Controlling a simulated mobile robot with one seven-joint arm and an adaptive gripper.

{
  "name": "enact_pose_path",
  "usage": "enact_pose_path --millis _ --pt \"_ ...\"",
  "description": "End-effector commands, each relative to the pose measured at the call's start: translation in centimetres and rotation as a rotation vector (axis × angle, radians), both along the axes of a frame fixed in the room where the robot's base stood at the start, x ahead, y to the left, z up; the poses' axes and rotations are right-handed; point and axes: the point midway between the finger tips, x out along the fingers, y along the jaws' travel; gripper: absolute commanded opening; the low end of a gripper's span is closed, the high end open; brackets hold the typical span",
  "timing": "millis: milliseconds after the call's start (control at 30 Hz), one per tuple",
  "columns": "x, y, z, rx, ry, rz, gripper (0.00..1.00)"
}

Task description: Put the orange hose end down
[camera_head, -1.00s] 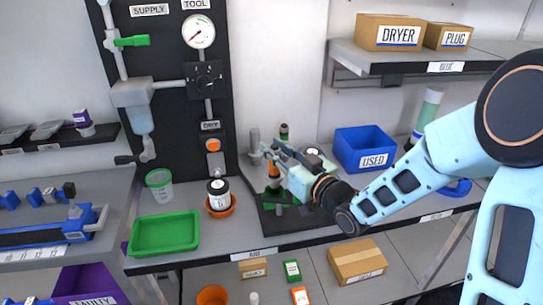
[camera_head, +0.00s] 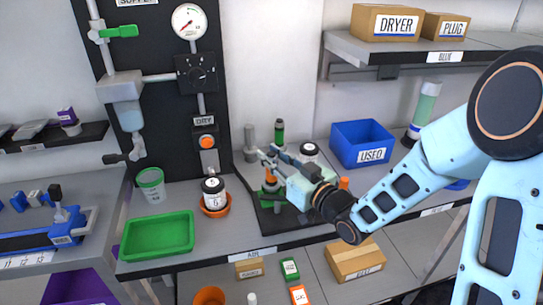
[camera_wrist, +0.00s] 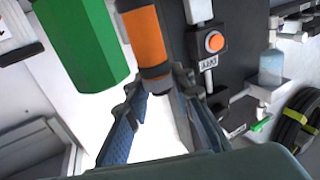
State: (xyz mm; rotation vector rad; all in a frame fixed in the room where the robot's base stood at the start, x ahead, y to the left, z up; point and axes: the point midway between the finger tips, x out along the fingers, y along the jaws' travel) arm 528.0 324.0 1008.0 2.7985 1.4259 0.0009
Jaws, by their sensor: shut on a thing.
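My gripper (camera_head: 268,160) is over the dark mat (camera_head: 285,222) at the back of the bench. It is shut on the orange hose end (camera_head: 271,177), which shows just below the fingers. In the wrist view the orange hose end (camera_wrist: 146,38) has a dark band and dark tip, and the tip sits between the fingertips (camera_wrist: 163,85). A green hexagonal part (camera_wrist: 85,42) is close beside it on the left. I cannot tell whether the hose end touches anything below it, as the gripper and arm hide part of that spot.
A white jar (camera_head: 213,190) in an orange dish and a green tray (camera_head: 157,236) stand to the left. A green-topped post (camera_head: 279,132) and a grey post (camera_head: 250,140) stand behind the gripper. A blue USED bin (camera_head: 362,143) is at the right. The bench front between is clear.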

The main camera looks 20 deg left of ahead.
Motion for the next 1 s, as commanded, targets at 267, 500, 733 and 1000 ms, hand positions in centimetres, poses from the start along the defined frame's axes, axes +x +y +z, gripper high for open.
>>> enact_pose_path --millis 267,500,733,1000 --pt "0.0 0.0 -0.2 0.0 0.0 0.0 0.29" --pt "0.0 0.0 -0.2 0.0 0.0 0.0 0.39" --pt "0.0 0.0 0.2 0.0 0.0 0.0 0.39" --pt "-1.6 -2.4 0.9 -0.002 0.002 -0.004 0.39"
